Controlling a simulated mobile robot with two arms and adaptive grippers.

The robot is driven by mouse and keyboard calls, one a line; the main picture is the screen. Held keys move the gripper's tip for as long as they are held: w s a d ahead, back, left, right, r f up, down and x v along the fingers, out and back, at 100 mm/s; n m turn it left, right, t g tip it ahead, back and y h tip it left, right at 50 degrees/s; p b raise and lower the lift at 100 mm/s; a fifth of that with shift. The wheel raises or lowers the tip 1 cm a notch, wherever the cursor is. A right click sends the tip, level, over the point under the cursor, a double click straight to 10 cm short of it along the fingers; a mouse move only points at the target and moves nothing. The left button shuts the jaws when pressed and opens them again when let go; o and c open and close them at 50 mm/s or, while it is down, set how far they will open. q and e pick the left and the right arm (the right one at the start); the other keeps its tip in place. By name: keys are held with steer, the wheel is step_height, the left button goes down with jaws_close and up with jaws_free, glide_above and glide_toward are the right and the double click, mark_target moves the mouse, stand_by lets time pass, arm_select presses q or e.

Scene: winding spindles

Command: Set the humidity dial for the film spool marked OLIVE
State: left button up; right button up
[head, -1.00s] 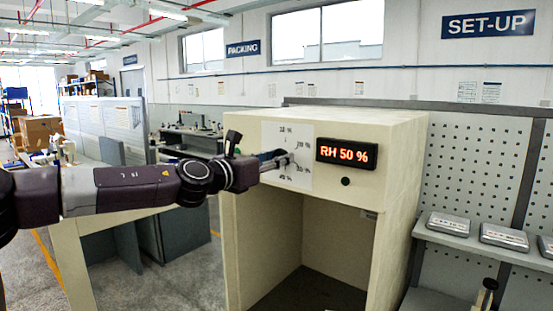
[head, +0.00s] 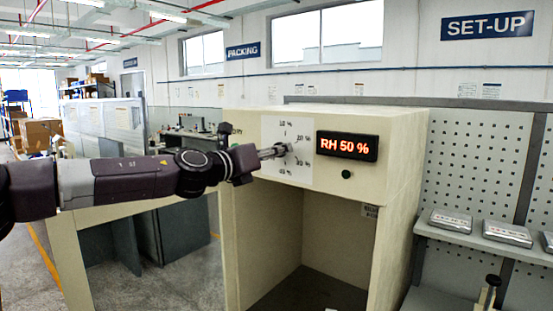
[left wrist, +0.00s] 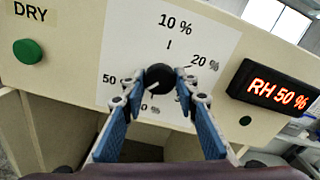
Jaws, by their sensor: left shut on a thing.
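The humidity dial is a black knob (left wrist: 160,77) on a white scale plate (head: 300,172) on the front of a cream cabinet. In the left wrist view 10 % is at the top, 20 % right, 50 % left; lower marks are partly hidden. My left gripper (head: 279,151) is at the dial, its blue-padded fingers (left wrist: 159,84) shut on the knob from both sides. The knob's pointer cannot be made out. The red display (head: 347,147) reads RH 50 %. No spool with a readable OLIVE mark shows. My right gripper is out of view.
A green button (left wrist: 28,52) under a DRY label sits left of the plate. A small dark green round part (head: 346,174) is below the display. The cabinet's lower bay is open. Silver labelled cases (head: 507,233) lie on the right shelf (head: 480,246); their labels are unreadable.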

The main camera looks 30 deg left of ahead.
arm_select(q)
steer(key=shift+n+b, duration=0.9)
steer(key=shift+n, duration=2.9)
steer(key=o, duration=1.1)
steer(key=shift+s, duration=0.1)
steer(key=shift+s+a, duration=0.15)
steer(key=shift+s, duration=1.8)
steer(key=shift+s+a, duration=0.15)
steer(key=shift+s, duration=1.85)
steer(key=shift+s+a, duration=0.15)
steer(key=shift+s, duration=1.8)
